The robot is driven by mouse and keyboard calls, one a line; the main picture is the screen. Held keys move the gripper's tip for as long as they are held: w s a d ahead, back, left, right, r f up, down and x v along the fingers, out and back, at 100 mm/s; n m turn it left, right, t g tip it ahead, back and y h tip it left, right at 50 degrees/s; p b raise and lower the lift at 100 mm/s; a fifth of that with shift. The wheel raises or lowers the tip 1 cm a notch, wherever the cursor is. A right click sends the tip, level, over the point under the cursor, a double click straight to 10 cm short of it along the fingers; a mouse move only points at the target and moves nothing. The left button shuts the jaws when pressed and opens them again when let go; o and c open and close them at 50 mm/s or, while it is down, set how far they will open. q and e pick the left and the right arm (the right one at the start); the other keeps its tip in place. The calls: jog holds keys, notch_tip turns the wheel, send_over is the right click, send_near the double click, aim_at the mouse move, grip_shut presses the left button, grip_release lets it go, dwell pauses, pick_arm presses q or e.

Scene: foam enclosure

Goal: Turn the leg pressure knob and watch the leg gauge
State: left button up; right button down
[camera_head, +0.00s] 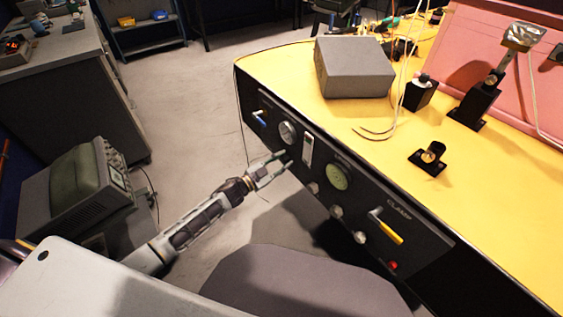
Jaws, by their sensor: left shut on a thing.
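The black control panel (372,212) runs along the front of the yellow table. It bears a pale round gauge (288,132) at left and a larger greenish round gauge (337,177) near its middle. The labels and needles are too small to read, so I cannot tell which is the leg gauge. My left gripper (284,161) reaches the panel below and between the gauges. It is shut on a small knob there, mostly hidden by the fingers. Other small knobs (335,211) sit along the panel's lower edge. My right gripper is out of view.
A yellow clamp handle (386,228) and red button (393,266) are at the panel's right, a blue handle (259,117) at its left. A grey box (353,68) stands on the yellow tabletop (290,80). A grey monitor (85,190) stands left of my arm.

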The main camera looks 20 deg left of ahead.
pick_arm(q)
jog(key=shift+m, duration=2)
jog(key=shift+m+b, duration=0.3)
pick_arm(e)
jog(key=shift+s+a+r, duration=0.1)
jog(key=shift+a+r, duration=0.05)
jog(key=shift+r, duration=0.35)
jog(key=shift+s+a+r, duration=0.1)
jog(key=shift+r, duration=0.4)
pick_arm(q)
jog(key=o, duration=1.1)
jog(key=shift+c, duration=0.2)
jog(key=shift+s, duration=0.1)
jog(key=v, duration=1.1)
jog(key=shift+s+a+f, duration=0.25)
jog(key=shift+s+a, duration=0.05)
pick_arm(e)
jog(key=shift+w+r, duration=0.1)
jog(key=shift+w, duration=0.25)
